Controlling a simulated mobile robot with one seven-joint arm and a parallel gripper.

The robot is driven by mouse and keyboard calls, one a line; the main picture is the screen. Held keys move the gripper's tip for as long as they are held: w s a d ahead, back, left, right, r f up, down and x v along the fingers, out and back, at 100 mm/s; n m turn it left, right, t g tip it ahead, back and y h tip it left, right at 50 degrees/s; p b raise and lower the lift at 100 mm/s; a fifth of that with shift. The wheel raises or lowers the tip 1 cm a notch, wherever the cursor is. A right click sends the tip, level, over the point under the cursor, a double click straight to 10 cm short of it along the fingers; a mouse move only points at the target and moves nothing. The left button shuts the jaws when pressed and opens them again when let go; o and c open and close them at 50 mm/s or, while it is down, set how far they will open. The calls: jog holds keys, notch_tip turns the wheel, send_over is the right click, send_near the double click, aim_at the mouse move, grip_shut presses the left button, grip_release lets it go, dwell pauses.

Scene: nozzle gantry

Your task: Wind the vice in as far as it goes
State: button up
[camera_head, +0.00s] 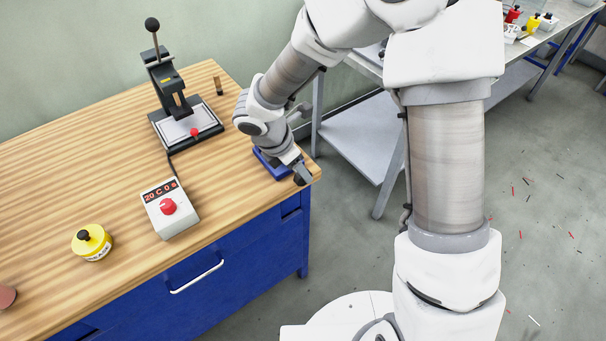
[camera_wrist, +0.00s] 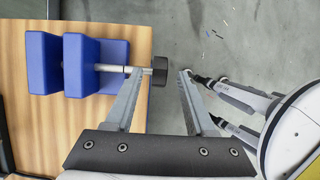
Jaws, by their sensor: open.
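In the head view the vice (camera_head: 271,168) is partly hidden behind my gripper (camera_head: 301,175).
A grey metal table (camera_head: 355,130) stands behind my arm.

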jog(key=shift+x, duration=1.6)
grip_shut()
